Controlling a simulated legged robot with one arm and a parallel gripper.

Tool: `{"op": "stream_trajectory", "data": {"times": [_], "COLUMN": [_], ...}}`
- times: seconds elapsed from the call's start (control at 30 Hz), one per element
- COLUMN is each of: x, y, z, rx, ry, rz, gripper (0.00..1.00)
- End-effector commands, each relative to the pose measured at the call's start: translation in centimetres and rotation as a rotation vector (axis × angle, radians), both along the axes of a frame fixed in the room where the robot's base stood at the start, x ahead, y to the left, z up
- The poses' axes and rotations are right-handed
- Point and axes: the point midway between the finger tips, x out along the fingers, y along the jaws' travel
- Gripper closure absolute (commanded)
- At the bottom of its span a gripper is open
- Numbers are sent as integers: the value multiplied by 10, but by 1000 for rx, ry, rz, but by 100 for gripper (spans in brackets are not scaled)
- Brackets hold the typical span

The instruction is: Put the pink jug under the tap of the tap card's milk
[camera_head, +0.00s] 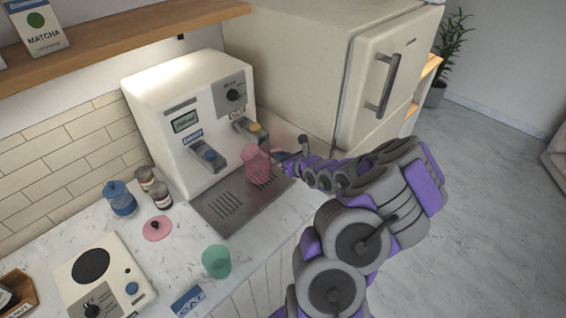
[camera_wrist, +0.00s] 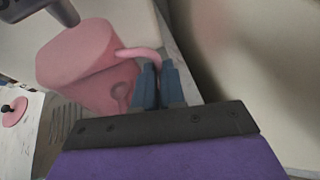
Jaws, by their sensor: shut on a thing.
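Whether the jug's base touches the drip tray (camera_head: 215,222) cannot be told. A blue card (camera_head: 187,301) at the counter front appears to read OAT.
A green cup (camera_head: 216,262) stands near the counter's front edge. A pink lid (camera_head: 157,228), a blue jar (camera_head: 120,198) and small dark jars (camera_head: 160,194) are left of the tray. A fridge (camera_head: 375,85) stands close on the right.

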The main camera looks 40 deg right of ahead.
Motion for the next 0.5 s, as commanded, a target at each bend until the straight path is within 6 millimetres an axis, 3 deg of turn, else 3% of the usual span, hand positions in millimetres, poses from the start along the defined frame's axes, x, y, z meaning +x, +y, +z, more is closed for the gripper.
{"op": "stream_trajectory", "data": {"times": [0.33,0.5], "x": [8,7], "y": [-7,-3], "z": [2,-26], "rx": [-4,-2], "ry": [-3,-1], "rz": [5,5], "gripper": [100,100]}}
